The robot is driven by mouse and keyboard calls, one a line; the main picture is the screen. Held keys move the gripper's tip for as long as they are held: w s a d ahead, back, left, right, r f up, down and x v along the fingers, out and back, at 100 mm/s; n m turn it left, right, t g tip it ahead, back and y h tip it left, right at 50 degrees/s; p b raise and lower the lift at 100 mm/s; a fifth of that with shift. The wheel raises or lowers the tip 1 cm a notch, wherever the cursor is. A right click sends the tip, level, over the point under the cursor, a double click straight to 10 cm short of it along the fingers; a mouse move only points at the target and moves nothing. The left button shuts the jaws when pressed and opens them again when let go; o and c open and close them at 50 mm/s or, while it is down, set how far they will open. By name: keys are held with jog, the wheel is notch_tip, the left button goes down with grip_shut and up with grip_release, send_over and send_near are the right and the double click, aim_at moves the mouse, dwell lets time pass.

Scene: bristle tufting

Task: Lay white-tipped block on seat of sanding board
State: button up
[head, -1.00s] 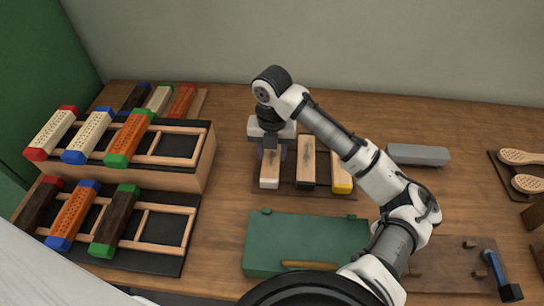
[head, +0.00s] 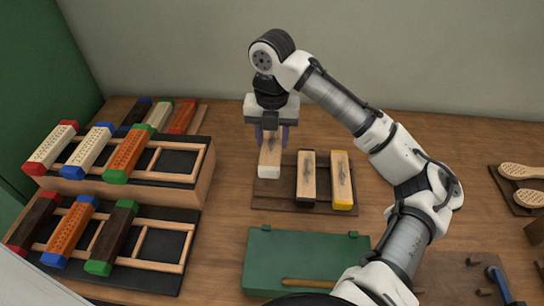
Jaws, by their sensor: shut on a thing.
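The white-tipped block (head: 269,160) is a pale wooden bar with a dark worn patch and a white end facing the front. My gripper (head: 271,138) is shut on it and holds it at the left end of the small dark wooden board (head: 282,200), seemingly raised above it. Two similar blocks lie on that board, one black-tipped (head: 307,177) and one yellow-tipped (head: 341,180). I cannot tell for certain which thing is the sanding board; a brown board with pegs (head: 465,280) lies at the lower right, partly hidden by my arm.
Two racks at left hold colour-tipped blocks, with open slots in the upper rack (head: 204,166) and lower rack (head: 193,232). A green case (head: 305,250) with a wooden-handled tool lies in front. Oval brushes (head: 520,171) lie at far right. A blue-handled tool (head: 499,284) is at lower right.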

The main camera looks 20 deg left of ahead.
aim_at(271, 141)
notch_tip(271, 141, up, 9)
jog(key=shift+r, duration=0.15)
